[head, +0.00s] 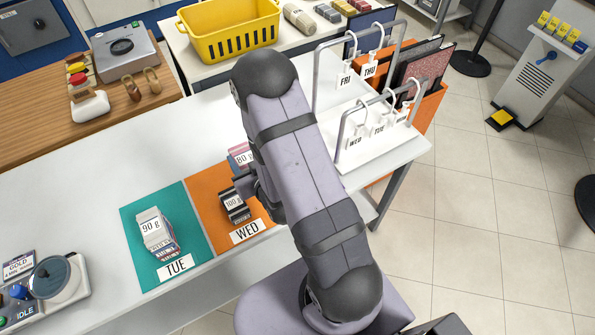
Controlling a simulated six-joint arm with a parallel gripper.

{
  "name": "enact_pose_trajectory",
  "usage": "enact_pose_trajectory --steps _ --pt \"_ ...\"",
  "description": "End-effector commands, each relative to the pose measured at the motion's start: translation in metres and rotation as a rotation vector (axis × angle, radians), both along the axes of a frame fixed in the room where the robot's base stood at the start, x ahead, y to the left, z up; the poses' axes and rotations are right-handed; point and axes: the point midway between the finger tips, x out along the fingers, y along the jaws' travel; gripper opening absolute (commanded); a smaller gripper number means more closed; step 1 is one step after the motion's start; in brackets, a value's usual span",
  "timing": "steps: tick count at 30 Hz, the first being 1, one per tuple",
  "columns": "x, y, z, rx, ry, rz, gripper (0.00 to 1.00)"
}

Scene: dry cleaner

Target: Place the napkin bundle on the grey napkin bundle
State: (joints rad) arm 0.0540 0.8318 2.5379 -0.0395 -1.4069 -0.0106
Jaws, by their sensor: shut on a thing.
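A dark grey striped napkin bundle (234,207) with a "100 g" label shows over the orange WED mat (203,200). My gripper (243,188) is at its upper right edge and appears shut on it; the arm hides part of the grip. I cannot tell whether this bundle touches the mat. A pink bundle (240,157) labelled "80" is just behind, partly hidden by my arm. A light grey bundle (156,230) labelled "90 g" sits on the teal TUE mat (135,225) to the left, with coloured layers at its front edge.
A white rack (370,160) with hanging day tags stands right of my arm. A yellow basket (230,32) is on the back table. A control panel with a round dial (55,278) is at the lower left.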

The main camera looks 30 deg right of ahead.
Motion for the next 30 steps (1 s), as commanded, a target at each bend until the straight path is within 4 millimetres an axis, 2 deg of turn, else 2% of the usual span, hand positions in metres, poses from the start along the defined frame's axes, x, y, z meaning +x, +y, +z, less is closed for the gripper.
enact_pose_trajectory --steps 1,6,15,21,30 --pt "0.003 -0.018 -0.001 -0.001 -0.005 -0.012 0.25" --pt "0.002 -0.06 0.003 -0.003 -0.004 -0.009 0.25" --pt "-0.016 -0.124 0.007 -0.002 -0.002 0.001 0.25" --pt "-0.028 -0.145 0.009 -0.001 0.0 0.007 0.25" --pt "-0.032 -0.152 0.008 0.001 0.0 0.012 0.25"
